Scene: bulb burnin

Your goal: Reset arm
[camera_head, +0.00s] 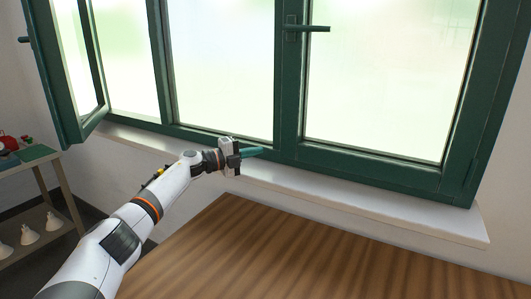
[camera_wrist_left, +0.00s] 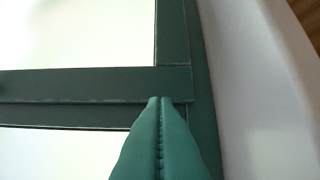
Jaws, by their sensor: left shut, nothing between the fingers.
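My left gripper (camera_head: 252,153) reaches in from the left in the head view, over the white window sill, close in front of the green window frame. Its green fingers are shut with nothing between them. In the left wrist view the closed fingertips (camera_wrist_left: 160,100) point at the lower part of the green frame (camera_wrist_left: 100,85). I cannot tell whether they touch it. My right gripper is not in view.
The green window (camera_head: 285,90) has a dark handle (camera_head: 305,29), and its left sash (camera_head: 68,100) stands open. The sill (camera_head: 370,210) is bare. A wooden table (camera_head: 290,255) in front is clear. A shelf (camera_head: 62,180) at the left holds several white lamp-like things (camera_head: 28,236).

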